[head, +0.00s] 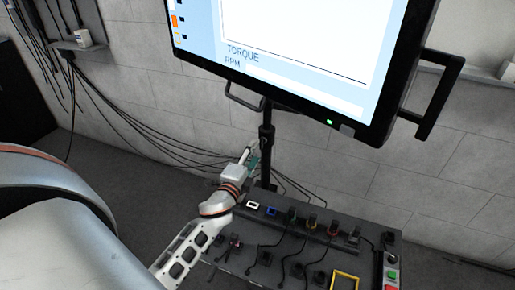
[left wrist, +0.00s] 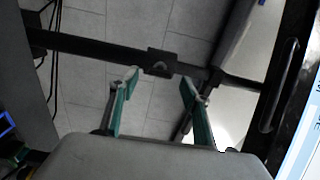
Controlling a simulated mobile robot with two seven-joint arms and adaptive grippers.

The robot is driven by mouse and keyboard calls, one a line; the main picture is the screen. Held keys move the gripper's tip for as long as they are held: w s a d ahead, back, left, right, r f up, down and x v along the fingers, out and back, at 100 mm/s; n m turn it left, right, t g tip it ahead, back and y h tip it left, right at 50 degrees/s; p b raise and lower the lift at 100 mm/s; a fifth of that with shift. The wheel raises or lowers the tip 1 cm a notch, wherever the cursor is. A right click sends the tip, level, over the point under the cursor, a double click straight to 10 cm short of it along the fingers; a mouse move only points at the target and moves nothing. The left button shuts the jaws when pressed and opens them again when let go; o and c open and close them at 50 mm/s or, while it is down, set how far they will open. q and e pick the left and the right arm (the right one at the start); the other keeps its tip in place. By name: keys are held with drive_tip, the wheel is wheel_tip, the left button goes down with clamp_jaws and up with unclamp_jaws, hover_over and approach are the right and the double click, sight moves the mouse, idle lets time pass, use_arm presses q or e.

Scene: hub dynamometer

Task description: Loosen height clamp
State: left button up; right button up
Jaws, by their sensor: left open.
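The height clamp (head: 266,131) is a dark collar on the black upright pole (head: 266,165) under the large monitor (head: 290,60). In the left wrist view the pole runs across the picture, and the clamp (left wrist: 160,62) is a dark block with a small round light spot on it. My left gripper (head: 252,153) is beside the pole, a little below the clamp in the head view. In the left wrist view its green fingers (left wrist: 160,78) are open and empty, with the clamp beyond the gap between the tips. I cannot tell any contact. My right gripper is not in view.
The monitor has a black handle (head: 440,95) on its right side. Below stands a dark console (head: 375,240) with coloured sockets, cables and a green button (head: 391,275). Loose cables (head: 150,135) hang along the grey block wall behind.

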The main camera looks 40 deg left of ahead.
use_arm(q)
drive_tip(key=v, duration=0.7)
drive_tip(key=shift+s, duration=0.35)
drive_tip(key=shift+d, duration=0.1)
drive_tip(key=s+d+f+n+g+h+p, duration=0.3)
drive_tip(key=s+d+f+n, duration=0.2)
drive_tip(key=s+d, duration=0.5)
drive_tip(key=s+d+f+n+g+h+p, duration=0.3)
drive_tip(key=s+d+f, duration=0.6)
drive_tip(key=s, duration=0.3)
drive_tip(key=d+n+g+h, duration=0.1)
drive_tip(key=n, duration=0.1)
drive_tip(key=shift+f+n+p, duration=0.35)
drive_tip(key=shift+n, duration=0.05)
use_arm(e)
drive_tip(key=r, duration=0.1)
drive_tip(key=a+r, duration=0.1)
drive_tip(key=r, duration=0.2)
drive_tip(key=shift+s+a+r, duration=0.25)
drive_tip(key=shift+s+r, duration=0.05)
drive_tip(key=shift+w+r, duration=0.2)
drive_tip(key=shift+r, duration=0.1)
